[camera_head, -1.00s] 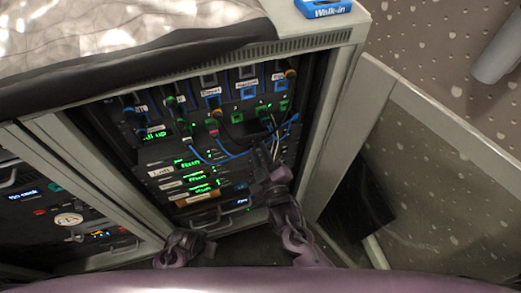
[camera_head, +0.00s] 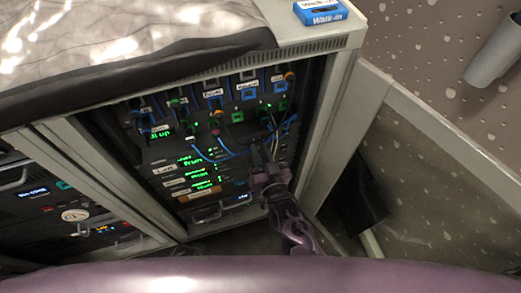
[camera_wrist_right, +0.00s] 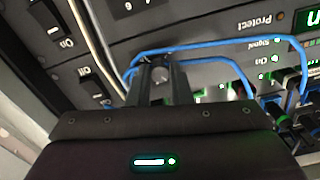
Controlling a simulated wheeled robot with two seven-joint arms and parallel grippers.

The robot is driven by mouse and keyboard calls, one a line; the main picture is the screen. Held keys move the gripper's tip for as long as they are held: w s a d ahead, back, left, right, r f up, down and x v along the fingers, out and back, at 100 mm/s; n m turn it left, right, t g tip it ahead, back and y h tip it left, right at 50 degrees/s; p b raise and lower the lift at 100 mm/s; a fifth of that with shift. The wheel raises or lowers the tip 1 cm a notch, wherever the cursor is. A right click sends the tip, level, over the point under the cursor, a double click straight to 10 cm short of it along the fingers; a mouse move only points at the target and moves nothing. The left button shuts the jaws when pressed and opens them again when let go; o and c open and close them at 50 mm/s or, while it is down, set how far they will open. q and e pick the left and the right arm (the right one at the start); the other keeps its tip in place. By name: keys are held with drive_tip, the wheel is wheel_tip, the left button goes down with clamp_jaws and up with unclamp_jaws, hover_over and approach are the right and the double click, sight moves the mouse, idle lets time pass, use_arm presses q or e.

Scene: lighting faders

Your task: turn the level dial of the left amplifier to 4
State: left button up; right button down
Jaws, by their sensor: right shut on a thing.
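My right gripper (camera_head: 258,152) is at the front of the dark rack in the open cabinet. In the right wrist view, its two fingers (camera_wrist_right: 161,82) are closed on the sides of a small grey knob (camera_wrist_right: 160,72), seemingly a level dial. The fingers hide most of the knob, and its pointer and setting cannot be read. Upside-down lettering, including "Protect" (camera_wrist_right: 260,22) and "Signal", is on the panel around it. My left gripper is not in view.
Blue cables (camera_wrist_right: 205,48) loop close around the right fingers, and several are plugged in nearby. On switches (camera_wrist_right: 92,82) line the panel at left. A cabinet door (camera_head: 440,175) stands open at right. A second rack with a white round gauge (camera_head: 75,215) is at left.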

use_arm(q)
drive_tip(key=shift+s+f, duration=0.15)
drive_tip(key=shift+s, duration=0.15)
use_arm(e)
drive_tip(key=shift+m, duration=0.6)
drive_tip(key=c, duration=1.3)
unclamp_jaws()
drive_tip(key=shift+s, duration=0.1)
drive_tip(key=shift+s+d, duration=0.15)
drive_tip(key=shift+s, duration=0.2)
use_arm(q)
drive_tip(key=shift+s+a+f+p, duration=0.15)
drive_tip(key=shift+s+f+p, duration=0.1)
drive_tip(key=shift+p, duration=0.1)
use_arm(e)
drive_tip(key=v, duration=0.6)
drive_tip(key=shift+s, duration=0.4)
